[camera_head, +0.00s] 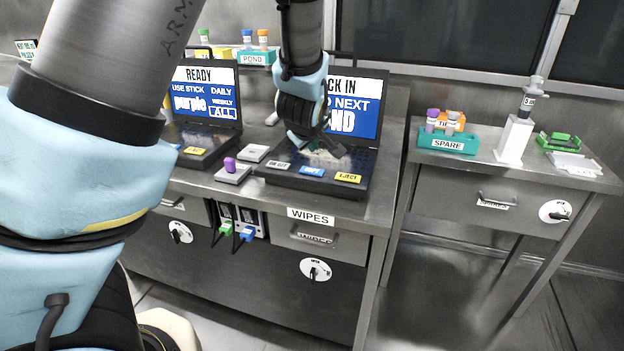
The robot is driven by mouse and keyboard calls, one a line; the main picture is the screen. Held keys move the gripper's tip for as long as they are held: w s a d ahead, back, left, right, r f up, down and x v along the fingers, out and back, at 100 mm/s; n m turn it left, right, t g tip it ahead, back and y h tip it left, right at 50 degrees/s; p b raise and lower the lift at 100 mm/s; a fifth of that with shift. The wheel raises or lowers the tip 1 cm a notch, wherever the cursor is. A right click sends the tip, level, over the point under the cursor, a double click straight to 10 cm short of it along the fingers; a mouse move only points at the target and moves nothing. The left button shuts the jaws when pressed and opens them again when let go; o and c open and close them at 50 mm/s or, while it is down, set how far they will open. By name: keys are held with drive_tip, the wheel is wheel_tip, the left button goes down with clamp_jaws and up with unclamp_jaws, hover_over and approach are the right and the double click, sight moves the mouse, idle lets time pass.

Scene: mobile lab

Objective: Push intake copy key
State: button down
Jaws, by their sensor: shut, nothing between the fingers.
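The right laptop (362,162) stands open on the left bench. Its screen, partly hidden by my arm, shows text ending "CK IN", "NEXT" and "ND". Along its front edge are a pale key (278,165), a blue key (312,171) whose label is too small to read surely, and a yellow key (348,178) marked EJECT. My gripper (326,150) is shut and empty, pointing down over the keyboard behind the blue key. I cannot tell whether it touches the keyboard. The left laptop (205,85) shows "READY", "USE STICK purple" and has its own yellow key (195,150).
A purple stick (229,164) stands in a grey block beside the right laptop, with a pale block (253,153) behind. A teal POND rack (256,58) is at the back. The right bench holds a SPARE rack (447,142) and a white stand (514,140). A gap separates the benches.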

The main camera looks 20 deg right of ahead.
sight(313, 173)
drive_tip(key=shift+f+b, duration=1.15)
drive_tip(key=shift+f, duration=0.8)
drive_tip(key=shift+f, duration=0.1)
idle(0.4)
drive_tip(key=shift+f+b, duration=0.3)
drive_tip(key=shift+b, duration=0.05)
drive_tip(key=shift+f+b, duration=0.3)
drive_tip(key=shift+f, duration=0.1)
idle(0.6)
drive_tip(key=shift+r, duration=0.15)
drive_tip(key=shift+r+p, duration=0.65)
drive_tip(key=shift+r, duration=0.05)
wheel_tip(313, 173, up, 5)
drive_tip(key=p, duration=0.4)
drive_tip(key=shift+r, duration=0.1)
